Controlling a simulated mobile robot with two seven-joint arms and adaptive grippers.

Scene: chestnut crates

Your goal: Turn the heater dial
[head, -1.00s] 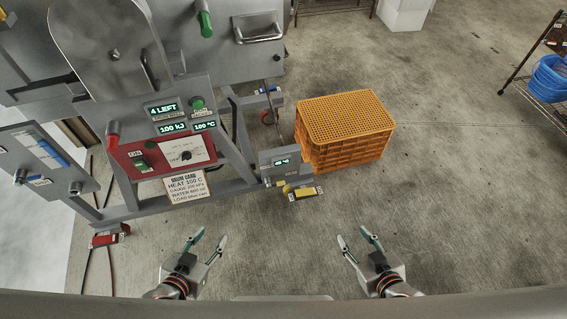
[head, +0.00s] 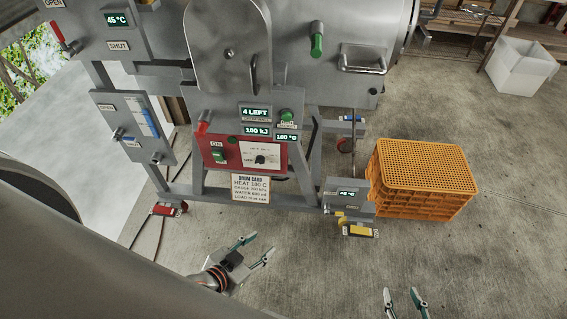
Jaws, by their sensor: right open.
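The heater dial (head: 260,160) is a small black knob on a white scale plate, set in the red panel (head: 215,148) at the front of the grey steel machine. Its pointer is too small to read. My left gripper (head: 264,244) is open and empty, below and in front of the panel, apart from it. My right gripper (head: 402,291) is open and empty at the bottom edge, well to the right of the dial. Only its fingers show.
A green switch (head: 219,156) sits left of the dial, and a red lever (head: 203,123) above that. An orange crate stack (head: 424,180) stands right of the machine. The concrete floor before the panel is mostly clear.

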